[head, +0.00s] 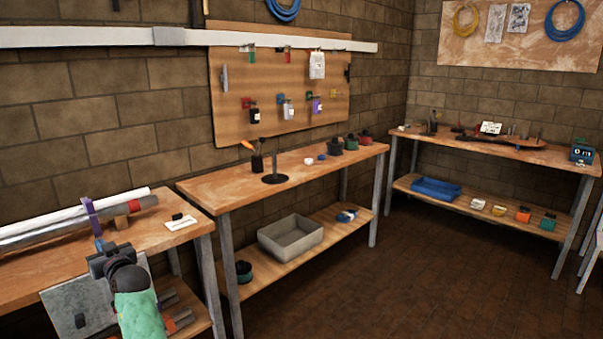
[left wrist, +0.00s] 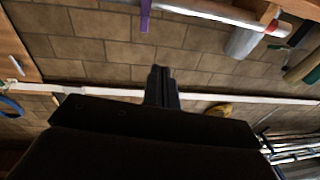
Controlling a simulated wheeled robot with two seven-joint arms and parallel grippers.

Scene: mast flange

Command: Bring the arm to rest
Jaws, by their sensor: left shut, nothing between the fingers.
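My left gripper (head: 100,252) is at the lower left of the head view, in front of the left bench (head: 155,238). Its green arm link comes up from the bottom edge. In the left wrist view the two dark fingers (left wrist: 161,75) are together with nothing between them. White and grey tubes (head: 70,222) lie along the left bench with a purple strap (head: 91,216) around them. The strap (left wrist: 145,14) also shows at the top of the wrist view, apart from the fingers. My right gripper is not in view.
The middle bench (head: 215,189) holds a black stand (head: 275,177) and small pots, with a grey bin (head: 290,237) on its shelf. A pegboard (head: 235,110) hangs behind. Another bench (head: 460,148) stands at the back right. The brown floor (head: 400,285) is clear.

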